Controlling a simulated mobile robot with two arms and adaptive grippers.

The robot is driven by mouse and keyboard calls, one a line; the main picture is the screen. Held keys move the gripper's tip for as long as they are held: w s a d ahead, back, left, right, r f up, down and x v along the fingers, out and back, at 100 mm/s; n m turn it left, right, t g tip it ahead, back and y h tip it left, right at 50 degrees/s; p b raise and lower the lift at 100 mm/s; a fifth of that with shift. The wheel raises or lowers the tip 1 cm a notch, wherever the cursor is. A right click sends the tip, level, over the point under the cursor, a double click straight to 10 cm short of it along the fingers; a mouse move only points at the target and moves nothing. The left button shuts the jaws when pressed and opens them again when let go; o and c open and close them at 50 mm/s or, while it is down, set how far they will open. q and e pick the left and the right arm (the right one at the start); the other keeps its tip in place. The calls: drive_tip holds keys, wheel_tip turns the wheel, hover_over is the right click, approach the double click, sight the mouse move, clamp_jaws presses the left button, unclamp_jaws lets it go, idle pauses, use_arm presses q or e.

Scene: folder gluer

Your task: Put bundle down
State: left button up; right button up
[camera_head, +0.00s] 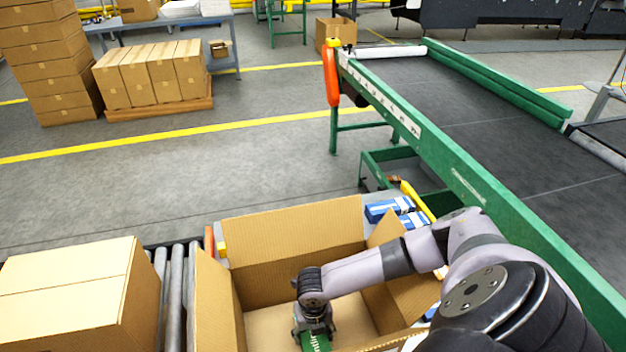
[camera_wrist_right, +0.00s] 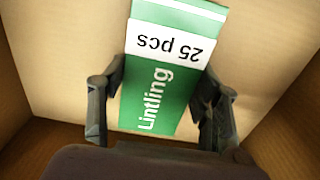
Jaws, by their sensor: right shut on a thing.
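The bundle (camera_wrist_right: 163,88) is green with a white band reading "25 pcs" and the word "Lintling". In the right wrist view it lies between the two fingers of my right gripper (camera_wrist_right: 160,100), which is shut on it. In the head view the right gripper (camera_head: 314,330) reaches down inside an open cardboard box (camera_head: 290,225), with part of the green bundle showing below it. The box floor (camera_wrist_right: 70,40) is close beneath the bundle; I cannot tell whether they touch. My left gripper is not in view.
The open box stands on a roller conveyor (camera_head: 178,290), with a closed carton (camera_head: 70,295) to its left. Blue-and-white packs (camera_head: 390,208) lie behind the box's right side. A green-framed belt conveyor (camera_head: 450,150) runs along the right. Box flaps stand up around the arm.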

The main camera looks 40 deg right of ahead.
drive_tip(key=o, duration=1.3)
drive_tip(key=shift+c, duration=0.2)
drive_tip(key=shift+r, duration=0.1)
wheel_tip(320, 180, up, 12)
drive_tip(key=shift+p, duration=0.35)
